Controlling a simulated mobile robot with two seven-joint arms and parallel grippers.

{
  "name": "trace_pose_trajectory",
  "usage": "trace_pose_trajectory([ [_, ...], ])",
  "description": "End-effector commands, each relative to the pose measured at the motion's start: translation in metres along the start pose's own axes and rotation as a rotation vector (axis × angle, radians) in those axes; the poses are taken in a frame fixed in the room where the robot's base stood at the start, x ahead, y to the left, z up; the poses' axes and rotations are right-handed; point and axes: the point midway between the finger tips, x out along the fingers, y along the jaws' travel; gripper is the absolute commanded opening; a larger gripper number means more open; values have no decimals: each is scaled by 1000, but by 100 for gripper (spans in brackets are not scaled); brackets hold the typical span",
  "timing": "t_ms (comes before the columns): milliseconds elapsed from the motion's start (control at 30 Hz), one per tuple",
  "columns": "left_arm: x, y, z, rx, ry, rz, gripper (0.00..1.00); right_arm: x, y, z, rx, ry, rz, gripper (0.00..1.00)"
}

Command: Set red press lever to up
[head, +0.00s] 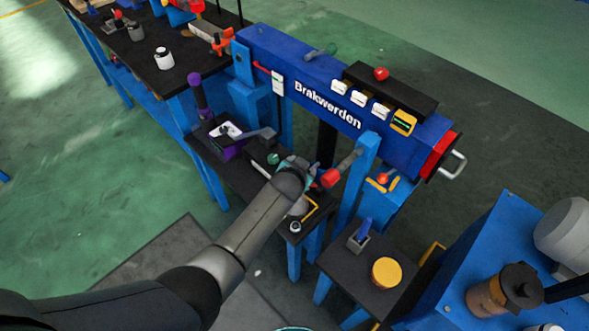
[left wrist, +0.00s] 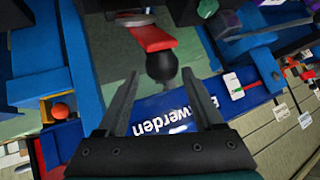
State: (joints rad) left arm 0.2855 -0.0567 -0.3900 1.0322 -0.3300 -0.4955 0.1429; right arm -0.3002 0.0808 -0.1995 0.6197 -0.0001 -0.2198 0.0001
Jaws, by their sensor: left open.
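The red lever part (head: 330,178) shows in the head view at the end of a grey rod (head: 346,163), beside a blue upright post (head: 352,195). In the left wrist view a red bar (left wrist: 150,38) ends near a black ball knob (left wrist: 163,66). My left gripper (left wrist: 161,76) is open, its two fingers apart on either side of the knob, with no visible grip on it. In the head view my left wrist is just left of the red part, and the fingers are mostly hidden.
The blue "Brakwerden" beam (head: 280,62) runs behind, with white switches and a red knob (head: 381,73). A dark bench (head: 262,182) lies under my arm. A small table with a yellow disc (head: 387,271) stands at right. Green floor is open at left.

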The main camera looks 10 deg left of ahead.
Motion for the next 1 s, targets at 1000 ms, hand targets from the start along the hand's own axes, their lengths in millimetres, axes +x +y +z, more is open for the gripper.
trace_pose_trajectory([
  [1000, -119, 0, 0, 0, 0, 0, 69, -52, 0, -5, 0, 1, -1, 50],
])
